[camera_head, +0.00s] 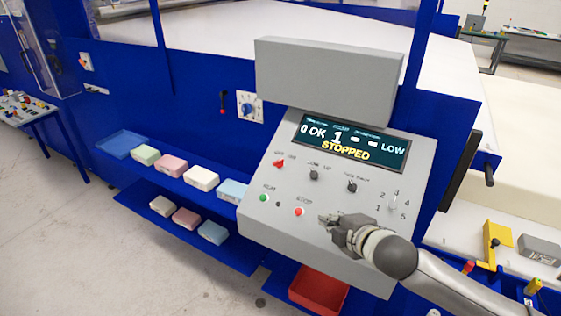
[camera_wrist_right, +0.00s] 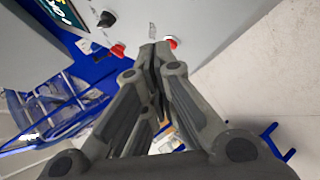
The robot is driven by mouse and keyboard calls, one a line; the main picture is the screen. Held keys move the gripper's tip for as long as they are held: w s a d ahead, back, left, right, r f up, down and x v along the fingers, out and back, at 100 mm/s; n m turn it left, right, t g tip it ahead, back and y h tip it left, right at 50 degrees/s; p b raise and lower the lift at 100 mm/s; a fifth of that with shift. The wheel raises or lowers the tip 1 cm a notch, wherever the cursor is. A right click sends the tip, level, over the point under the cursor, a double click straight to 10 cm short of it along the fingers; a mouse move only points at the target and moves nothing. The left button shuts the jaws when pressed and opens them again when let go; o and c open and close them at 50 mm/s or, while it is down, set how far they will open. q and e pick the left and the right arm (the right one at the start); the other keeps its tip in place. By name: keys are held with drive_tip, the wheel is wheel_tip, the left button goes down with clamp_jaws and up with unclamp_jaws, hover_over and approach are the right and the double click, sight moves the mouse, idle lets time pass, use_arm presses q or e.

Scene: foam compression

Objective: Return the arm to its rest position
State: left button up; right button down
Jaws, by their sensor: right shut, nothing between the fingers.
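My right arm comes in from the lower right in the head view. Its gripper (camera_head: 328,219) is in front of the lower part of the grey control panel (camera_head: 262,222), right of a red button (camera_head: 299,212). In the right wrist view my right gripper (camera_wrist_right: 156,48) has its fingers together with nothing between them. Its tips show near a red button (camera_wrist_right: 172,43) on the grey panel face; I cannot tell if they touch it. The panel screen (camera_head: 352,143) reads OK, 1, LOW and STOPPED. My left gripper is not in view.
A blue shelf (camera_head: 165,168) left of the panel holds several coloured foam blocks (camera_head: 202,178). A lower shelf (camera_head: 160,222) holds more. A red bin (camera_head: 319,289) sits below the panel. Yellow fixtures (camera_head: 497,240) stand at the right. The floor at lower left is clear.

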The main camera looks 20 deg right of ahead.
drive_tip(key=s+a+f+m+g, duration=0.45)
drive_tip(key=s+f+m, duration=0.25)
drive_tip(key=s, duration=0.5)
drive_tip(key=s+a+f+m+g, duration=0.4)
drive_tip(key=s+a+f+m, duration=0.25)
drive_tip(key=s, duration=0.65)
wheel_tip(320, 180, down, 36)
drive_tip(key=s+g+b, duration=0.2)
drive_tip(key=b, duration=0.6)
drive_tip(key=s+d+f+b, duration=0.2)
drive_tip(key=s+f+b, duration=0.1)
drive_tip(key=s+f, duration=0.5)
drive_tip(key=s+d+f+b, duration=0.1)
drive_tip(key=s+f+b, duration=0.2)
drive_tip(key=s+f, duration=0.5)
wheel_tip(320, 180, down, 5)
drive_tip(key=shift+d+f+g, duration=0.1)
drive_tip(key=shift+d+g, duration=0.25)
drive_tip(key=shift+d, duration=0.05)
